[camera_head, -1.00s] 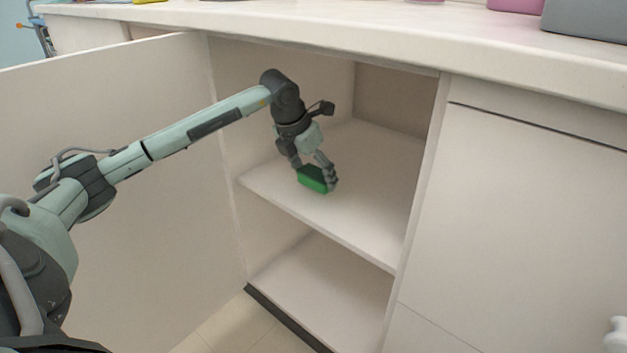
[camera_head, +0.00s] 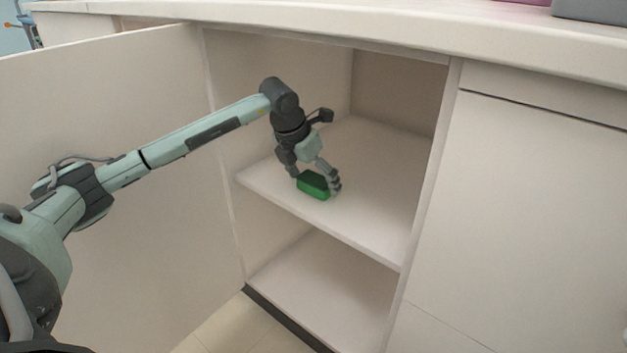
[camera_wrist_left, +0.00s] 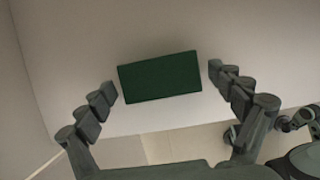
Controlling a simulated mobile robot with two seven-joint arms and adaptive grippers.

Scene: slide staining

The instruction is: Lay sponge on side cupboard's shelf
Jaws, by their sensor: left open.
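The green sponge (camera_head: 313,185) lies on the cupboard's upper shelf (camera_head: 370,200), near its front edge. It also shows in the left wrist view (camera_wrist_left: 160,78) as a dark green block on the pale shelf (camera_wrist_left: 150,30). My left gripper (camera_head: 317,183) is inside the cupboard, just above the shelf, with its fingers on either side of the sponge. In the left wrist view the gripper (camera_wrist_left: 162,88) is open, with a gap between each fingertip and the sponge.
The cupboard door (camera_head: 120,170) stands open on the left, behind my left arm. A lower shelf (camera_head: 325,285) is empty. A white counter (camera_head: 350,25) overhangs the opening, and a closed front (camera_head: 530,200) is on the right. The upper shelf around the sponge is clear.

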